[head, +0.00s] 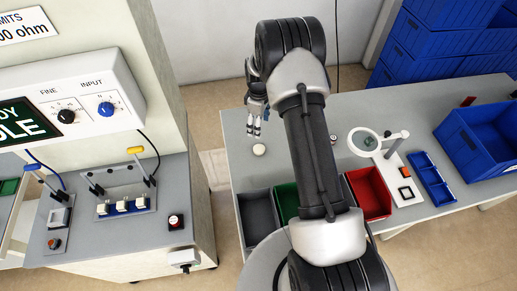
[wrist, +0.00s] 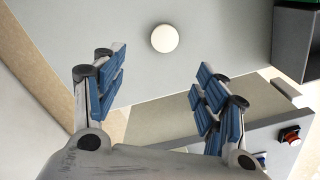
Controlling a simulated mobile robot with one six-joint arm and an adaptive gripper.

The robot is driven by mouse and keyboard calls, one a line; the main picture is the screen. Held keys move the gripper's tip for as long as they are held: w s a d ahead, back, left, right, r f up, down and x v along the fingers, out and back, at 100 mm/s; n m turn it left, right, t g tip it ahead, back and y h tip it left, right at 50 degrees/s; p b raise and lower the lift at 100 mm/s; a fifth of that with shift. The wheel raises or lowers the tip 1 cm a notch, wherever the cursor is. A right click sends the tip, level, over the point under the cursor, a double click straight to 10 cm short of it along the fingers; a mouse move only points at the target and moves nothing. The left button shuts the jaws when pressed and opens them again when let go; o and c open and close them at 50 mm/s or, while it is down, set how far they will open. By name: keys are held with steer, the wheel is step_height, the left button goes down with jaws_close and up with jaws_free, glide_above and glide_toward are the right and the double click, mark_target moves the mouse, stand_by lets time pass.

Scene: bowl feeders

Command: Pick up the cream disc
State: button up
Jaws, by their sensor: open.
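The cream disc (head: 259,149) lies on the grey table (head: 350,110), near its left edge, in the head view. In the wrist view the disc (wrist: 165,38) is a pale round shape at the upper middle. It lies beyond the fingertips and roughly between the lines of the two fingers. My gripper (head: 255,130) is above the table, just behind the disc in the head view. In the wrist view my gripper (wrist: 158,85) has its blue-padded fingers spread wide apart with nothing between them. The gripper is apart from the disc.
A grey bin (head: 257,218), a green bin (head: 286,203) and a red bin (head: 370,193) stand along the table's front. A magnifier stand (head: 390,150), a small blue tray (head: 431,178) and a blue crate (head: 480,140) are to the right. A control console (head: 120,215) stands left, across a gap.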

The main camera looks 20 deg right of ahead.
steer(key=b, duration=0.2)
glide_above(259, 149)
steer(key=w, duration=0.1)
step_height(259, 149, down, 9)
steer(key=shift+w+d+r, duration=0.1)
steer(key=shift+d+r, duration=0.05)
steer(key=shift+r, duration=0.05)
steer(key=f, duration=0.2)
steer(key=s+f+b, duration=0.1)
steer(key=f, duration=0.1)
steer(key=shift+f, duration=0.65)
steer(key=shift+c, duration=0.3)
steer(key=c, duration=1)
steer(key=shift+r, duration=0.15)
